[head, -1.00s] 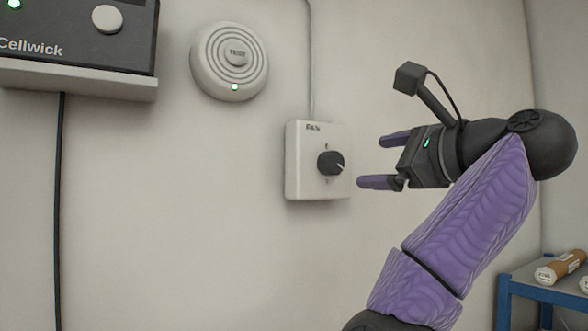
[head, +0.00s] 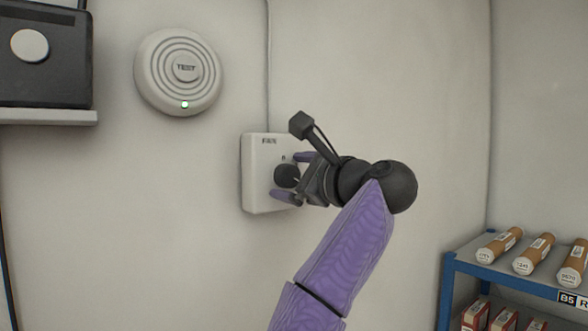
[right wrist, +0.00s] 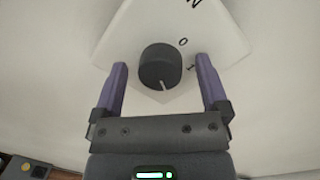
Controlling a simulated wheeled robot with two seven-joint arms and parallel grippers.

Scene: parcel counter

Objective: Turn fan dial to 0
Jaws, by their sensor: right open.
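The fan dial is a dark round knob (head: 286,175) on a white wall box (head: 256,190) with lettering at its top. In the right wrist view the knob (right wrist: 160,63) sits between my open fingers, with a gap on each side. Its pale pointer line faces down towards my gripper. The "0" (right wrist: 183,42) is above and right of the knob, and a "1" (right wrist: 190,67) is lower right. My right gripper (head: 294,177) is at the box, with purple fingers above and below the knob. My left gripper is out of view.
A round grey alarm (head: 178,70) marked TEST is on the wall at upper left. A dark device (head: 45,70) sits on a shelf at far left. A blue rack (head: 480,262) with cardboard tubes stands at lower right. A cable runs up from the box.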

